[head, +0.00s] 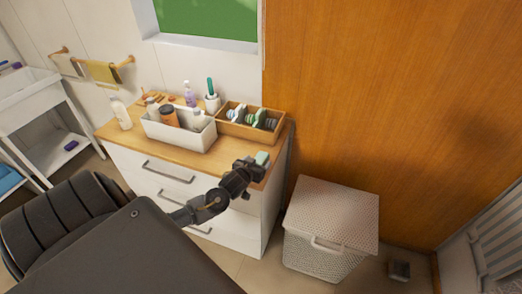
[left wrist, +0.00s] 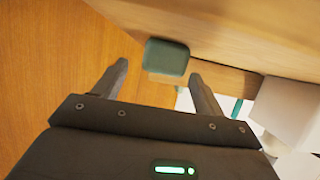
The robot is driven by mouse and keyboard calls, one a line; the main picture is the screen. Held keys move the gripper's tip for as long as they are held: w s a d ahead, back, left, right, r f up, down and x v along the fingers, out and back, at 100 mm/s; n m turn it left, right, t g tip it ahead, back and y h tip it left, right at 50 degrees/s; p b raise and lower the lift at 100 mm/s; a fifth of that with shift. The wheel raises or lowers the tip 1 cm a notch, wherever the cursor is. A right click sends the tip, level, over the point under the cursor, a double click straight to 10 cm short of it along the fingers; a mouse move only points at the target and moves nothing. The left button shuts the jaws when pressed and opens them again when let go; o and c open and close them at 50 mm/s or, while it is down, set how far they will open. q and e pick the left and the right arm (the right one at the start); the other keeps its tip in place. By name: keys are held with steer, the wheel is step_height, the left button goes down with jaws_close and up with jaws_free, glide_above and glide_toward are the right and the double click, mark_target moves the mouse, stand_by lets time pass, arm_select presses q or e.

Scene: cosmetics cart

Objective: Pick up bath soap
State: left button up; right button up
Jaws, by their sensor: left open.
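The bath soap appears to be a small pale green block (head: 262,158) near the front right corner of the wooden cabinet top (head: 180,150). My left gripper (head: 256,170) is open at the front edge of the top, close in front of the block. In the left wrist view the green block (left wrist: 166,57) shows just beyond and between the tips of the spread left gripper fingers (left wrist: 158,70). I cannot tell whether either finger touches it. My right gripper is not in view.
A wooden divided box (head: 250,133) with round items stands behind the block. A white bin (head: 180,137) with bottles stands to its left, and a white bottle (head: 120,113) farther left. A white lidded hamper (head: 330,225) stands right of the cabinet, before the wooden wall.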

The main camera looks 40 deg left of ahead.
mark_target(259, 161)
arm_select(q)
steer(key=p+x, duration=0.1)
steer(key=x, duration=0.3)
steer(key=shift+w+a+f, duration=0.1)
steer(key=shift+w+f, duration=0.05)
steer(key=shift+f, duration=0.1)
steer(key=shift+c, duration=0.4)
steer(key=c, duration=1)
